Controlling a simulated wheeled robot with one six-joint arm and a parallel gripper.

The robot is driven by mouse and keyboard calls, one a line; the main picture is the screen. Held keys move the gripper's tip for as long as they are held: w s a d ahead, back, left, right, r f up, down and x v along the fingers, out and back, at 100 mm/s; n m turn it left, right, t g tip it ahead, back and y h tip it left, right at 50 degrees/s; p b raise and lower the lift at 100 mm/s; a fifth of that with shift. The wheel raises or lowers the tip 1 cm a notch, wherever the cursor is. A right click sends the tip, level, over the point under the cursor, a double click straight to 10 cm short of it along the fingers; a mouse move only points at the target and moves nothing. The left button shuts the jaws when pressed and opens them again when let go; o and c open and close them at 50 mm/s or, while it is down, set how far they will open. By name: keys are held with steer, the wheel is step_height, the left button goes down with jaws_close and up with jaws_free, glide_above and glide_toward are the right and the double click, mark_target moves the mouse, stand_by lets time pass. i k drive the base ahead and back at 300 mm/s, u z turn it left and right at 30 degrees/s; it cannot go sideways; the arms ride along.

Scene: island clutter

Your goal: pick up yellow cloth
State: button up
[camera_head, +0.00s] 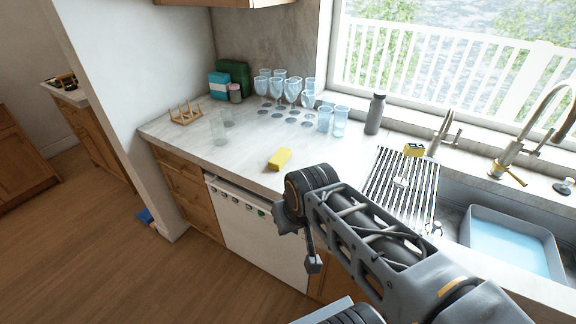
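A small yellow item (280,158), which looks like the folded yellow cloth, lies on the pale marble counter (240,150) near its front edge. Its top is bright and its front side is darker. A second, smaller yellow item with dark marks (413,149) stands by the sink's back edge; I cannot tell what it is. My arm reaches in from the lower right. What looks like my gripper (313,264) hangs below the arm's end, in front of the white dishwasher and apart from the cloth. Its fingers are too small and unclear to tell open from shut.
Several wine glasses (278,88) and tumblers (340,121) stand behind the cloth. Clear glasses (218,130) and a wooden rack (186,114) are at left.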

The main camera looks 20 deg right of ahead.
mark_target(278, 160)
steer(key=k, duration=1)
steer(key=u, duration=0.9)
steer(key=i, duration=2)
steer(key=z, duration=1.1)
steer(key=i, duration=0.7)
steer(key=z, duration=0.7)
